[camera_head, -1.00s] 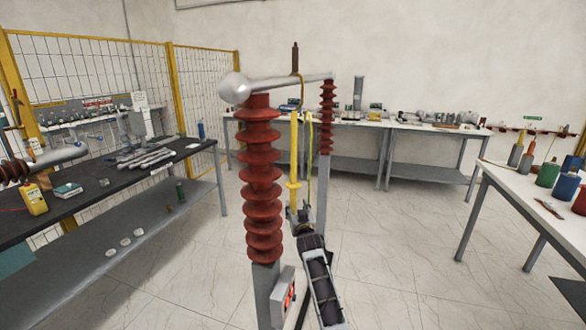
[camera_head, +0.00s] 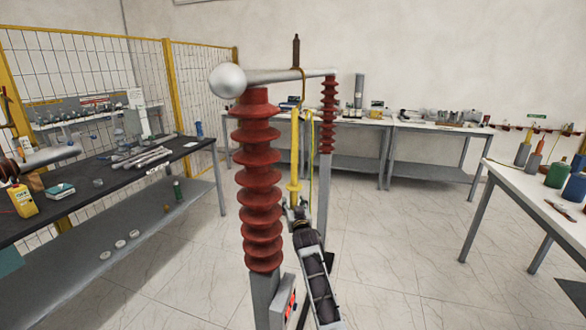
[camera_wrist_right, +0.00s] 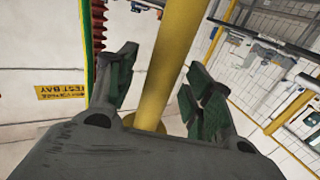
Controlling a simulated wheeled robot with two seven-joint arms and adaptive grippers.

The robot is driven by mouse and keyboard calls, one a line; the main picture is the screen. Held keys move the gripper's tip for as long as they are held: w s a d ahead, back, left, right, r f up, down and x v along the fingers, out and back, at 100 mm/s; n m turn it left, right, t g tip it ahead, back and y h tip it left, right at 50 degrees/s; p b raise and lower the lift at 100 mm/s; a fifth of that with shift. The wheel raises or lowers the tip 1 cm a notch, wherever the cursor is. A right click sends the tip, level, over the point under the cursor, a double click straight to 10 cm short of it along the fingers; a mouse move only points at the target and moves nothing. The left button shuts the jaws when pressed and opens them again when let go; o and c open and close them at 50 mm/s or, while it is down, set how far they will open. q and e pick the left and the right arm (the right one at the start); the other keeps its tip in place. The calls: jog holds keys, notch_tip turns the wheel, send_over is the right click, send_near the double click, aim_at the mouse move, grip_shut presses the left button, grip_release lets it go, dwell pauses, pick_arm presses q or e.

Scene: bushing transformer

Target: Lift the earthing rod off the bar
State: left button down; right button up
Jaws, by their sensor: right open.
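The earthing rod (camera_head: 294,160) is yellow and hangs by its hook from the grey bar (camera_head: 275,76), which ends in a round ball at the left. The bar rests on two red ribbed insulators, a near one (camera_head: 258,180) and a far one (camera_head: 328,115). My right gripper (camera_head: 297,212) is at the lower part of the rod, below its yellow collar. In the right wrist view the rod (camera_wrist_right: 170,65) runs between the two open fingers of my right gripper (camera_wrist_right: 158,90), with gaps at both sides.
A dark bench (camera_head: 95,172) with tools stands at the left before a yellow-framed mesh fence (camera_head: 90,80). White tables stand at the back (camera_head: 350,122) and at the right (camera_head: 530,190). A green-yellow cable (camera_head: 312,150) hangs beside the rod. The floor between is clear.

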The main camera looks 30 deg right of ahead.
jog(key=shift+w+d, duration=0.1)
jog(key=shift+w, duration=0.1)
jog(key=shift+s+r, duration=0.1)
jog(key=shift+r, duration=0.05)
jog(key=c, duration=0.7)
grip_shut()
pick_arm(q)
jog(key=shift+w, duration=0.3)
